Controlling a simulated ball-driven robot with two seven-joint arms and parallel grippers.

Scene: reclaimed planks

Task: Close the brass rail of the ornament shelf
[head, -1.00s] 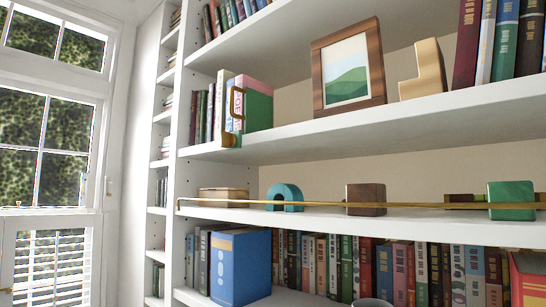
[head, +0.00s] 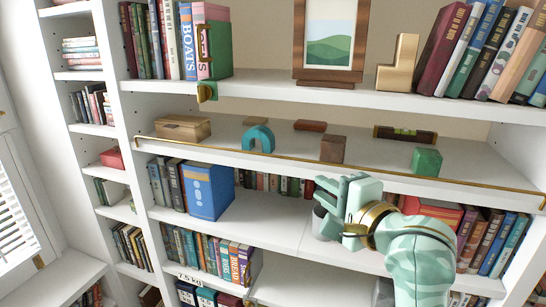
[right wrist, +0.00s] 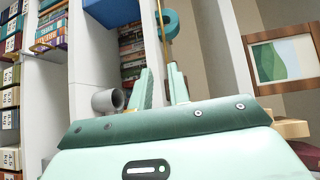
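The thin brass rail (head: 300,163) runs along the front edge of the ornament shelf (head: 232,137), from the left upright to a bent end at far right. In the right wrist view the rail (right wrist: 162,32) runs down toward my fingers. Behind it are a wooden box (head: 183,128), teal arch (head: 259,138), brown block (head: 333,149), reddish block (head: 310,126), spirit level (head: 405,134) and green cube (head: 426,162). My right gripper (head: 330,194) is open, below the rail in the head view; its fingers (right wrist: 161,84) are apart. Contact with the rail is unclear. My left gripper is out of view.
A grey mug (head: 324,224) stands behind my right gripper on the shelf below, near a blue box file (head: 208,189) and books.

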